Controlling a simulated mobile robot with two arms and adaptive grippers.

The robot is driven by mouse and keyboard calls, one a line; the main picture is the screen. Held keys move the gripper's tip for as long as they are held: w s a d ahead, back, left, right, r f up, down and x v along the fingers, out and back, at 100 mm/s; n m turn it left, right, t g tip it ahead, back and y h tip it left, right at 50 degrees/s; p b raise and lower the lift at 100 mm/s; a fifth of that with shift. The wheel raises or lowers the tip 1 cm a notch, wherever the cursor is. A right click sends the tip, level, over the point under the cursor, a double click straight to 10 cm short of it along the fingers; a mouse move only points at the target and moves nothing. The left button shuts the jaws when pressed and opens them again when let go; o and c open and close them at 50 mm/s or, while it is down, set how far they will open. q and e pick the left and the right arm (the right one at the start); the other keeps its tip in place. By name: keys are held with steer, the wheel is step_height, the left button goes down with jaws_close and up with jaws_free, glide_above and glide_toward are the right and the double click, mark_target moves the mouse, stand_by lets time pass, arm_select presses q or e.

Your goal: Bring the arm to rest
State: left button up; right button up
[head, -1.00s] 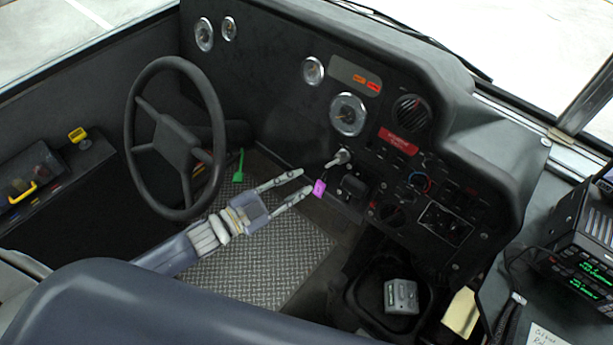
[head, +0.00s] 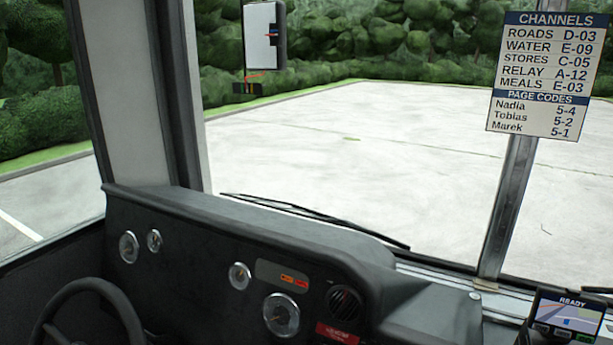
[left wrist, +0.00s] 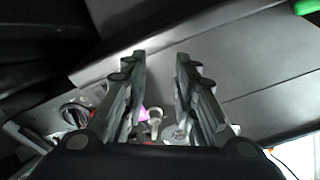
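My left gripper (left wrist: 160,65) shows in the left wrist view, its two dark fingers apart with nothing between the tips. Beyond the fingers, low in the gap, a silvery key-like piece (left wrist: 155,122) and a bit of pink tag (left wrist: 141,112) show, partly hidden by the fingers and gripper body. Neither appears touched by the fingers, though the distance is hard to tell. The head view shows neither arm. My right gripper is in no view.
The head view shows the steering wheel (head: 85,290), the dashboard (head: 190,250) with round gauges, a channel list (head: 547,75) and a small screen reading READY (head: 568,312). A bright green piece (left wrist: 307,6) is at the left wrist view's top right corner.

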arm_select(q)
steer(key=s+a+f+n+g+y, duration=0.3)
steer(key=s+f, duration=0.4)
steer(key=f, duration=0.5)
steer(key=s+a+f+n+g+y, duration=0.2)
steer(key=s+a+f+g+y, duration=0.1)
steer(key=s+f, duration=0.65)
steer(key=s+d+f+n+g, duration=0.1)
steer(key=s+f+g, duration=0.2)
steer(key=s+f, duration=0.3)
steer(key=s+d+f+n+g, duration=0.2)
steer(key=s+f, duration=0.4)
steer(key=s, duration=1)
steer(key=shift+s+d+f+g+y, duration=0.25)
steer(key=shift+s+f+g+y, duration=0.1)
steer(key=shift+g, duration=0.35)
steer(key=shift+a, duration=0.1)
